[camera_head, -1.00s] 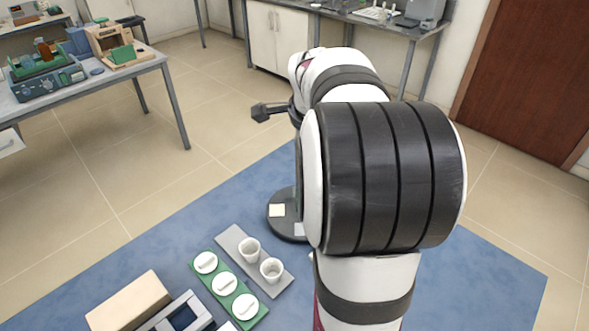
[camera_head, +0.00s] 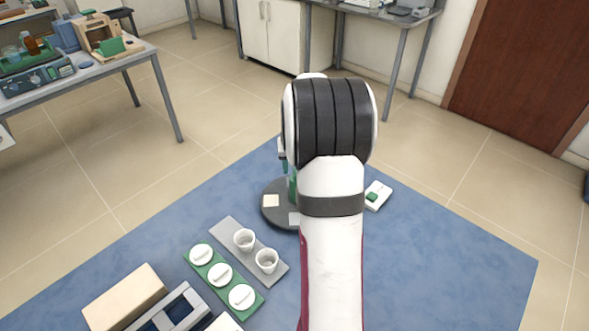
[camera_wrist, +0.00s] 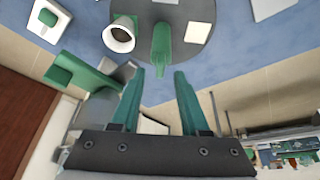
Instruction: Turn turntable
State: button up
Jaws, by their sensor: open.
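The turntable (camera_head: 268,218) is a dark grey disc on the blue surface in the head view, partly hidden behind my arm. Its edge shows at the top of the wrist view (camera_wrist: 183,38). On it are pale square pads (camera_head: 271,201), a cup-like piece with a light rim (camera_wrist: 119,37) and an upright green tab (camera_wrist: 162,48). My gripper (camera_wrist: 159,74) has two green fingers, spread apart and empty. In the wrist view the tab appears just beyond the fingertips, roughly between them; I cannot tell the distance. In the head view my gripper is mostly hidden by the arm.
Two white crucibles (camera_head: 266,261) stand on a grey tray (camera_head: 222,229), left of the arm. A green tray (camera_head: 213,285) with white lids lies beside it. A white box with a green knob (camera_head: 378,195) lies right of the turntable. A beige block (camera_head: 124,298) is at front left.

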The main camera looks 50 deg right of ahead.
jog(key=shift+x, duration=1.3)
grip_shut()
dwell(0.4)
